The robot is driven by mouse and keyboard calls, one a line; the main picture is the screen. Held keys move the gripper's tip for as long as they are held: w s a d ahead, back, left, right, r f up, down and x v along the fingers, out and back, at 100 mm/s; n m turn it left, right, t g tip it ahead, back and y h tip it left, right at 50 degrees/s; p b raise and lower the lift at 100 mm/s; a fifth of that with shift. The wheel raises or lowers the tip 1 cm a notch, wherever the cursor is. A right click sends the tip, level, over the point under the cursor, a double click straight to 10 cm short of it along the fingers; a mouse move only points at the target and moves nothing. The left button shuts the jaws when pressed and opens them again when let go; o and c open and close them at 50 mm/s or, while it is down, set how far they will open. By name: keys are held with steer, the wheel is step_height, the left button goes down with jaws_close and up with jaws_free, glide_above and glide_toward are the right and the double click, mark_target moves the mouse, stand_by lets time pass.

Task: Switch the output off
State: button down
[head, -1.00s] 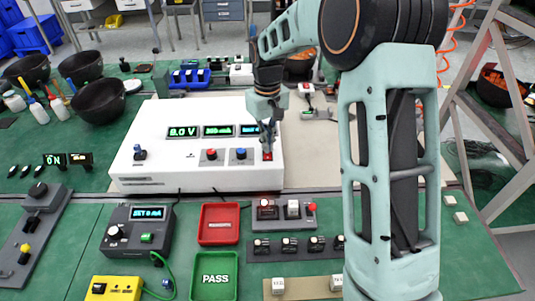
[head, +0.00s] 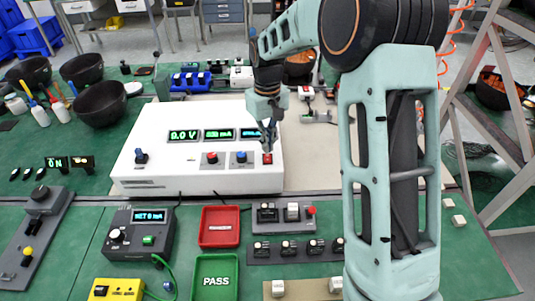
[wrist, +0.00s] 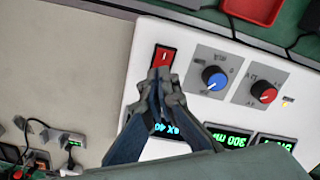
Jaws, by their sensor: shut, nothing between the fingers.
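The white power supply box (head: 200,180) stands on the bench with three lit displays, the left one reading about 9.0 V (head: 184,135). Its red rocker switch (head: 267,159) is at the right end of the front, and it also shows in the wrist view (wrist: 164,55) with a white mark. My gripper (head: 268,148) is shut and empty, its tips pointing at the switch. In the wrist view the fingertips (wrist: 160,76) overlap the switch's near edge; I cannot tell whether they touch it.
A red knob (head: 211,158) and a blue knob (head: 241,157) sit left of the switch. In front are a red tray (head: 220,243), a green PASS tray (head: 231,279) and a grey unit with a lit display (head: 138,235). Bare beige bench surface lies right of the box.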

mark_target(267, 155)
steer(key=shift+r+p, duration=1.55)
steer(key=shift+r, duration=0.9)
steer(key=shift+w, duration=0.1)
